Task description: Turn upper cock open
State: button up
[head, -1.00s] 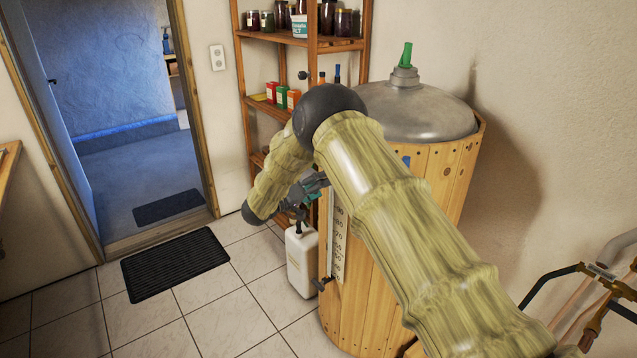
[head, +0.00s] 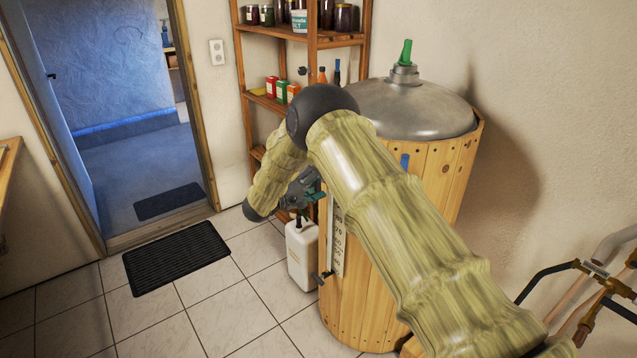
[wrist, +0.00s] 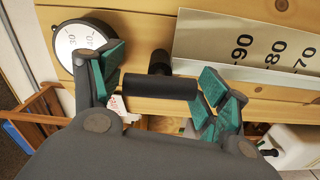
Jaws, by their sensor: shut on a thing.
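The upper cock's black handle (wrist: 165,86) is a short bar on a dark stem, against the wooden tank wall (wrist: 215,12) at the upper-number end of the scale. In the wrist view my gripper (wrist: 159,84) has its teal pads at the two ends of this bar, shut on it. In the head view my gripper (head: 311,187) is at the left side of the wooden tank (head: 345,300), and my arm hides most of that cock. A lower cock (head: 322,278) sticks out from the tank lower down, by the foot of the scale.
The white scale (head: 338,248) runs down the tank. A round dial (wrist: 82,40) sits beside the handle in the wrist view. A white canister (head: 302,255) stands close below my gripper. A wooden shelf (head: 312,45) is behind.

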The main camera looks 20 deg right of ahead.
jog(key=shift+s+f, duration=0.1)
jog(key=o, duration=0.9)
jog(key=shift+o, duration=0.2)
jog(key=v, duration=1.2)
